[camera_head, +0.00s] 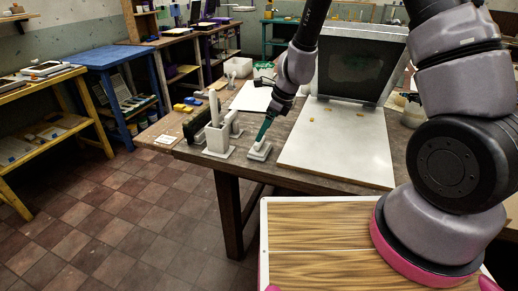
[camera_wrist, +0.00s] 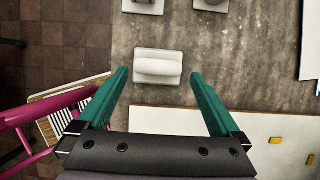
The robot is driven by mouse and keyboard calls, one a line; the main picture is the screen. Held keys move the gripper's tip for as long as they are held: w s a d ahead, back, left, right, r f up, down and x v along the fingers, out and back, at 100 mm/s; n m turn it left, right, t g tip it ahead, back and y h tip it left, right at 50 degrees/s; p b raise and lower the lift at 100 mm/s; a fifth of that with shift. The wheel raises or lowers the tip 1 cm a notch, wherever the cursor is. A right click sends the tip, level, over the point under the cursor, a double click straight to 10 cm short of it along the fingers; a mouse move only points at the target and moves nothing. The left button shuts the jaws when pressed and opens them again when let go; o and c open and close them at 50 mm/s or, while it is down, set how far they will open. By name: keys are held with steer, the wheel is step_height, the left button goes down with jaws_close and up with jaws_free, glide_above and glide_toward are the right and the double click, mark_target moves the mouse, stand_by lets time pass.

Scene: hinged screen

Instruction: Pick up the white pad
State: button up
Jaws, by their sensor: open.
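The white pad (camera_head: 259,152) is a small block with a rounded raised top, lying on the brown table near its front edge. In the wrist view the pad (camera_wrist: 158,67) lies just beyond and between the fingertips, with table showing on both sides of it. My gripper (camera_head: 265,131) points down over the pad with its green fingers. In the wrist view my gripper (camera_wrist: 158,76) has its fingers wide apart with nothing held. The remaining height between fingertips and pad is hard to tell.
A white holder (camera_head: 217,139) stands left of the pad. A large white board (camera_head: 341,143) with small yellow pieces lies to the right, below a dark framed screen (camera_head: 361,68). The table's front edge (camera_head: 232,174) is close to the pad.

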steer(key=shift+x, duration=2.7)
steer(key=shift+s, duration=0.15)
steer(key=c, duration=1.1)
steer(key=shift+r, duration=0.1)
step_height(320, 180, up, 10)
steer(key=shift+f, duration=0.1)
